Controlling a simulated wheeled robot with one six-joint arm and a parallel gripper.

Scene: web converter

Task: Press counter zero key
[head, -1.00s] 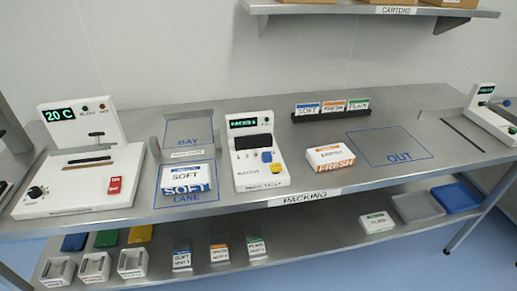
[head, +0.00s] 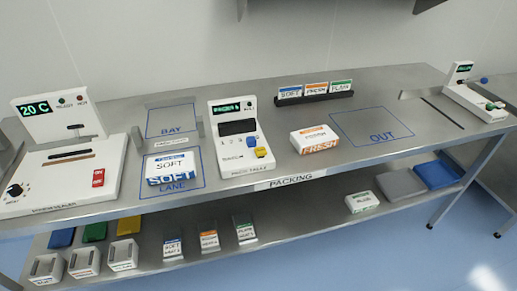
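A white counter unit (head: 236,170) stands on the packing bench at the middle, between the lane and the orange-marked pack. It has a green-lit display (head: 233,107) at its top, whose text is too small to read surely, and a dark window (head: 238,127) below. On its lower face are small printed numerals, a blue key (head: 251,142) and a yellow key (head: 261,152). The lettering beside the keys is too small to tell which is the zero key. My gripper is not in view.
A SOFT pack (head: 172,168) lies in the blue-outlined lane, left of the counter. A FRESH pack (head: 315,139) lies to its right. A sealer (head: 70,180) showing 20 C stands far left. The OUT area (head: 372,125) is bare. A card rack (head: 315,95) stands behind.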

